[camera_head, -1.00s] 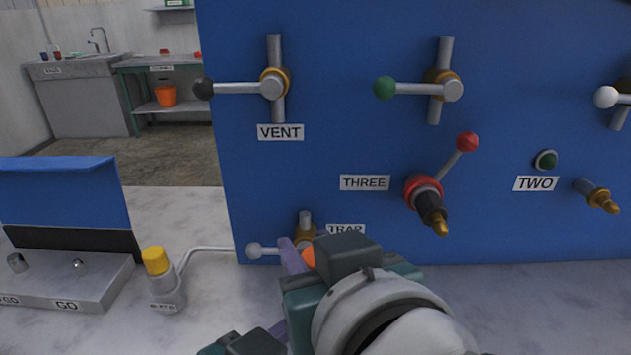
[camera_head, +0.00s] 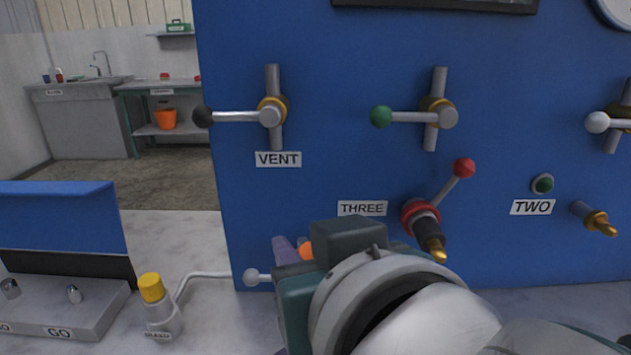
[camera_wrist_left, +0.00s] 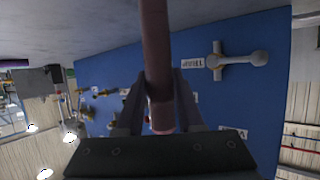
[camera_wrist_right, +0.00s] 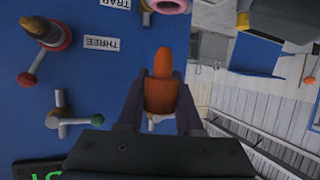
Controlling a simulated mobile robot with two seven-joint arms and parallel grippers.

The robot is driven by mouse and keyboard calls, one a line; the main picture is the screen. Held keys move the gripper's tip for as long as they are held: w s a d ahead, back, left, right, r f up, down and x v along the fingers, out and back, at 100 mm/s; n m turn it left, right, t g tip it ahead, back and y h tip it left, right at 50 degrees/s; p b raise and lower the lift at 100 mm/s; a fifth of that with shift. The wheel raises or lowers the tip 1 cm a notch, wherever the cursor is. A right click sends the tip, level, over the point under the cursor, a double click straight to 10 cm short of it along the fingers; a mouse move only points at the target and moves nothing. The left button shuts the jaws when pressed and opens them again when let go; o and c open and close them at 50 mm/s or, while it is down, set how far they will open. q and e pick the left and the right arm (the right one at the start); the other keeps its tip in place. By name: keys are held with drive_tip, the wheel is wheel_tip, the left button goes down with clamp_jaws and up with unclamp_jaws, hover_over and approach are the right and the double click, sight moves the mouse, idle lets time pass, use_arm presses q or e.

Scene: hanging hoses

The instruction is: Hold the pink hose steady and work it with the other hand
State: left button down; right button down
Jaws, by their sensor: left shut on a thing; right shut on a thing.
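The pink hose (camera_wrist_left: 154,45) runs down between the fingers of my left gripper (camera_wrist_left: 160,100) in the left wrist view. The gripper is shut on it near its pink lower end. My right gripper (camera_wrist_right: 160,100) is shut on a tapered orange piece (camera_wrist_right: 162,80) in the right wrist view. A pink ring, seemingly the hose's mouth (camera_wrist_right: 170,6), shows at the top edge there, apart from the orange piece. In the head view my right gripper (camera_head: 291,250) is in front of the panel's lower part, with the orange tip visible. My left gripper and the hose are not seen there.
The blue panel (camera_head: 330,110) carries several valves, including a red-handled one (camera_head: 421,215) close to my right gripper. A yellow-capped fitting (camera_head: 152,288) with a bent pipe stands on the bench at left.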

drive_tip(key=shift+r, duration=1.55)
use_arm(q)
drive_tip(key=shift+c, duration=2.3)
unclamp_jaws()
